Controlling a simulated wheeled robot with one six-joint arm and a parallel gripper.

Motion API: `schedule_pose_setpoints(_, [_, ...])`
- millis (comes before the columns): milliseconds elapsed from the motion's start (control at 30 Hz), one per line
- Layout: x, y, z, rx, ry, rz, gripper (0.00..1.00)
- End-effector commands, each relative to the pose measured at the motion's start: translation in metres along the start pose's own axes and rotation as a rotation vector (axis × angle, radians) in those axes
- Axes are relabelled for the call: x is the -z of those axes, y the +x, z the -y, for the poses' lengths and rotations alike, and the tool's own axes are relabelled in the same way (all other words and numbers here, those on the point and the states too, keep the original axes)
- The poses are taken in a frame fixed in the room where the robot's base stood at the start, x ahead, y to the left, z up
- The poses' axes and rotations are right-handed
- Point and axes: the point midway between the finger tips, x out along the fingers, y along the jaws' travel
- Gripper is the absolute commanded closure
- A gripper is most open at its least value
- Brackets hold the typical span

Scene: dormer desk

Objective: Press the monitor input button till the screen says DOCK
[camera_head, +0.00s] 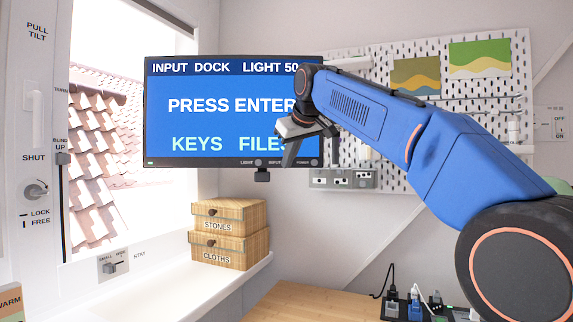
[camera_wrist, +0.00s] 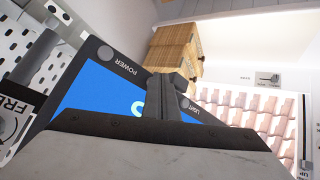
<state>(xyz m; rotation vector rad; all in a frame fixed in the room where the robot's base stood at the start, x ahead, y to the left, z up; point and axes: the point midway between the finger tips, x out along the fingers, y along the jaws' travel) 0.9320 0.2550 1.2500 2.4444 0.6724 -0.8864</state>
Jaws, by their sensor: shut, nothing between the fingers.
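The monitor (camera_head: 190,125) shows a blue screen whose top line reads INPUT DOCK and LIGHT 50. Below it are PRESS ENTER, KEYS and FILES, partly covered by my arm. Along its lower bezel are the LIGHT button (camera_head: 258,162) and the labels INPUT and POWER. My gripper (camera_head: 289,161) is shut and empty, its fingertips in front of the lower right bezel by the INPUT label. The INPUT button is hidden behind the fingers. In the wrist view, the fingers (camera_wrist: 174,92) lie between the POWER button (camera_wrist: 104,52) and the LIGHT label. Contact cannot be told.
Wooden drawers (camera_head: 228,235) labelled STONES and CLOTHS stand on the sill below the monitor. A pegboard (camera_head: 490,95) is behind my arm, with a socket strip (camera_head: 343,179) below. Plugs and cables (camera_head: 415,305) sit on the desk (camera_head: 300,300). A window is at left.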

Motion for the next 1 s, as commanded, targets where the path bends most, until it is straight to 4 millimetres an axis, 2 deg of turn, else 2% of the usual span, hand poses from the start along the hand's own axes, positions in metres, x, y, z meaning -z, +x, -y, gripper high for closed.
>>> schedule_pose_setpoints(833, [-0.009,-0.011,0.009,0.000,0.000,0.000,1.00])
schedule_pose_setpoints(1000, [-0.013,-0.018,0.013,0.000,0.000,0.000,1.00])
